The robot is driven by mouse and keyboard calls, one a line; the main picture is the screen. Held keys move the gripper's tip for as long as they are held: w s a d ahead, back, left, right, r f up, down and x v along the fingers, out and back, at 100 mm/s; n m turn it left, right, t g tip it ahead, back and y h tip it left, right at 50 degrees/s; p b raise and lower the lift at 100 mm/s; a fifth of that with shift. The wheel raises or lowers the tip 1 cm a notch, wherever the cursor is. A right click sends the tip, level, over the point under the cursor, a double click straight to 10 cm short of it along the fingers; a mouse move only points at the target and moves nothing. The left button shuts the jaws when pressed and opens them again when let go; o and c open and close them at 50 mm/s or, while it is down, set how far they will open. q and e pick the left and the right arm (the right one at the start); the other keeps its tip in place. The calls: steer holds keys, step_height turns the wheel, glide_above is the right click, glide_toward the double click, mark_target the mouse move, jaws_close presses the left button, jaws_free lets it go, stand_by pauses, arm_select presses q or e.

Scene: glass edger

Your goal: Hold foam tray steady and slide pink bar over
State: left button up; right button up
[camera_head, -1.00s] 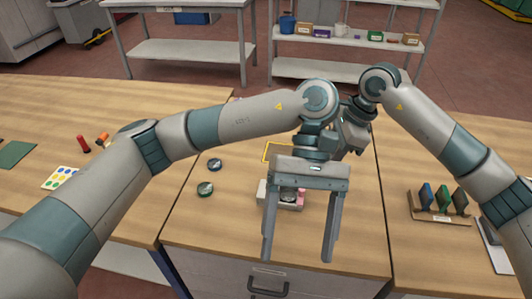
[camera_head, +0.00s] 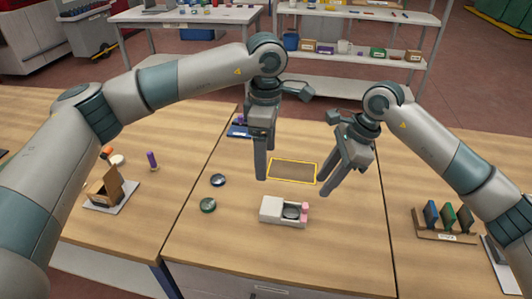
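The white foam tray (camera_head: 270,209) lies on the middle table.
A yellow-edged brown mat (camera_head: 293,170) lies behind the tray. Two small round discs (camera_head: 208,205) lie to its left. A rack of coloured plates (camera_head: 445,236) stands on the right table, and a cardboard box (camera_head: 107,190) on the left one. The tabletop in front of the tray is clear.

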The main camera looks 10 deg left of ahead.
mark_target(266, 205)
arm_select(q)
steer(key=shift+f, duration=0.15)
step_height(266, 205, down, 17)
steer(key=shift+f, duration=0.1)
stand_by(0.8)
steer(key=c, duration=1.2)
steer(key=shift+o, duration=0.2)
arm_select(e)
jaws_close()
steer(key=w+d+f+n+g+y, duration=0.1)
steer(key=w+d+f+g+y, duration=0.1)
steer(key=d, duration=0.4)
steer(key=w+d+f+n+g+y, duration=0.1)
steer(key=w+d+f+g+y, duration=0.1)
steer(key=d+y, duration=0.3)
steer(key=shift+w+d+f, duration=0.35)
steer(key=shift+w+f, duration=0.05)
steer(key=shift+w, duration=0.45)
